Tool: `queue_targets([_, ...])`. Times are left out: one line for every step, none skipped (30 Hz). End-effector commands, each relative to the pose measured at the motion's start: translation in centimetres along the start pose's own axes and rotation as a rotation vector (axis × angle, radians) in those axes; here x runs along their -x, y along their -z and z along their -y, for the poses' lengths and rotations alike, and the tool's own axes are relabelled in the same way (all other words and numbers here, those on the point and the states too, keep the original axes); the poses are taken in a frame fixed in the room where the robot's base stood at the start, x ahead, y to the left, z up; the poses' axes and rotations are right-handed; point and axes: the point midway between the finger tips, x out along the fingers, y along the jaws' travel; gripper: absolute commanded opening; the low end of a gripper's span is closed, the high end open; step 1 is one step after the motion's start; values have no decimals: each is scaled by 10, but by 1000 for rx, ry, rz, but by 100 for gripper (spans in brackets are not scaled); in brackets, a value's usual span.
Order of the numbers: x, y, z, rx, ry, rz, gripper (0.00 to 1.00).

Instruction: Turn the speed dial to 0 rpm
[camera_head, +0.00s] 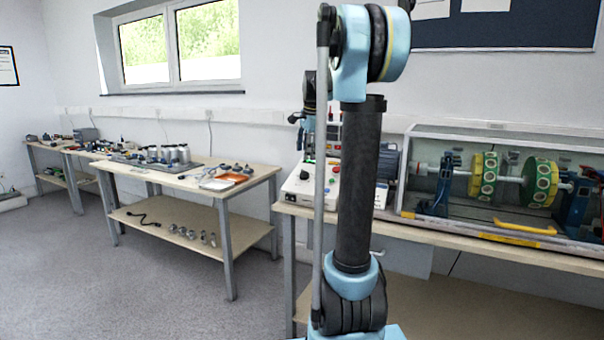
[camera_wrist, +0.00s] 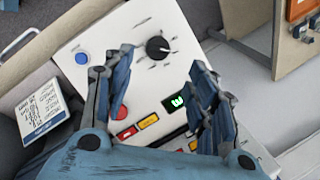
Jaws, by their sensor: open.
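The speed dial is a round black knob (camera_wrist: 157,47) with tick marks around it, on a white control box (camera_wrist: 125,45) in the wrist view. Its white pointer line is too small to read with certainty. My gripper (camera_wrist: 155,80) is open, its two blue fingers apart, with the knob showing beyond and between the fingertips. I cannot tell whether a finger touches the panel. In the head view the control box (camera_head: 300,190) stands on the bench, partly hidden by my arm.
A blue button (camera_wrist: 82,58) and a red button (camera_wrist: 121,112) sit on the same panel, with several red and yellow switches below. A clear-covered rotor rig (camera_head: 500,185) stands to the right on the bench. A second table (camera_head: 200,185) with parts is at left.

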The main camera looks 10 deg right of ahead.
Motion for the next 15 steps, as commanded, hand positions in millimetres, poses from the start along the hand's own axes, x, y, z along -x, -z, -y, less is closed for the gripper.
queue_targets([-10,0,0,0,0,0,52])
queue_targets([-15,0,0,0,0,0,52])
queue_targets([-22,0,0,0,0,0,52])
queue_targets([-27,0,0,0,0,0,52])
queue_targets([-33,0,0,0,0,0,52])
queue_targets([-40,0,0,0,0,0,52])
queue_targets([-45,0,0,0,0,0,52])
queue_targets([-50,0,0,0,0,0,52])
queue_targets([-57,0,0,0,0,0,52])
queue_targets([-62,0,0,0,0,0,52])
queue_targets([-66,0,0,0,0,0,52])
queue_targets([-72,0,0,0,0,0,52])
queue_targets([-76,0,0,0,0,0,52])
queue_targets([-79,0,0,0,0,0,52])
queue_targets([-84,0,0,0,0,0,52])
